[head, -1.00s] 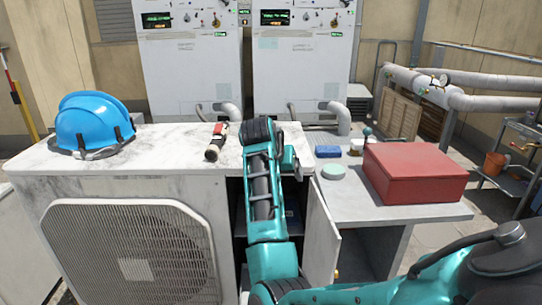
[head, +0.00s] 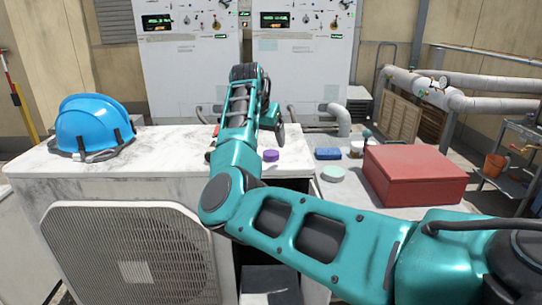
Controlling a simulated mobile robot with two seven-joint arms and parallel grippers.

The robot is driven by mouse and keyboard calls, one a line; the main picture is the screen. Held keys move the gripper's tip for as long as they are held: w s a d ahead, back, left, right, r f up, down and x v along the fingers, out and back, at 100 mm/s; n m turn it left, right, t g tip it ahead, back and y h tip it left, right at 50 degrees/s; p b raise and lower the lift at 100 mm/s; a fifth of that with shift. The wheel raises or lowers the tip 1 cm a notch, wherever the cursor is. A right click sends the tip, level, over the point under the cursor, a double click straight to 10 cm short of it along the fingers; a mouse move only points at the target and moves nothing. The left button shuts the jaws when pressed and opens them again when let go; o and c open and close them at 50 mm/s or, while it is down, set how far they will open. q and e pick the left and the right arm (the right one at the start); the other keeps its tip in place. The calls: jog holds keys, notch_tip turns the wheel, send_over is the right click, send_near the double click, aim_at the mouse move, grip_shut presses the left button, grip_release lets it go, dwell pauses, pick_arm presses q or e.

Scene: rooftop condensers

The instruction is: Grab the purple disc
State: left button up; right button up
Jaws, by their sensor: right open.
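The purple disc (head: 271,155) lies on the white top of the condenser unit (head: 180,150), near its right end. My right arm comes in from the right, bends at an elbow and reaches over the unit's top. My right gripper (head: 279,132) hangs from the arm's far end, just above and slightly right of the disc in the head view. It is open and appears apart from the disc. Its fingers are small and dark here, and partly hidden. My left gripper is out of view.
A blue helmet (head: 93,127) sits at the left of the unit's top. A red box (head: 413,174), a pale green disc (head: 333,174) and a blue block (head: 327,153) stand on the lower table at right. My arm hides much of the unit's open compartment (head: 268,283).

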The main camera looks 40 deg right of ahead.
aim_at(271, 152)
jog(key=shift+x, duration=3.1)
jog(key=shift+d, duration=0.1)
jog(key=shift+c, duration=0.4)
jog(key=c, duration=1)
